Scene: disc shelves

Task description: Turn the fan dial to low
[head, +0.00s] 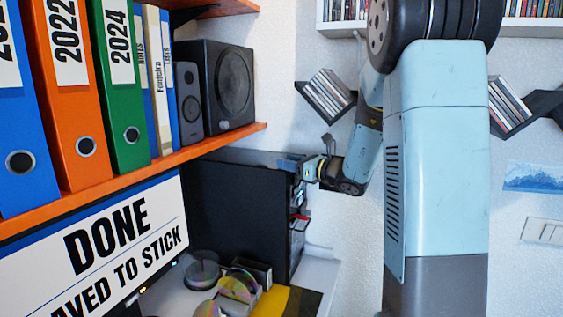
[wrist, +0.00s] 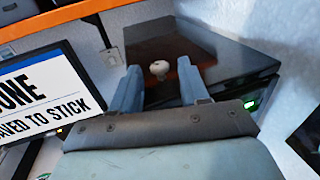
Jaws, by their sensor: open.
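A small pale round knob (wrist: 159,68), which looks like the fan dial, sits on the glossy dark top of a black computer tower (wrist: 215,55). The tower also shows in the head view (head: 238,208), standing under the orange shelf. My gripper (wrist: 158,73) is open, its two blue-grey fingers on either side of the knob in the wrist view. I cannot tell whether they touch it. In the head view my gripper (head: 312,168) is at the tower's top right edge, and the knob is not visible there. The dial's setting marks are too small to read.
An orange shelf (head: 150,173) with binders and a black speaker (head: 217,90) overhangs the tower closely. A monitor (head: 105,245) stands at the left. Discs (head: 237,285) lie on the desk below. Wall disc racks (head: 325,92) hang behind my arm.

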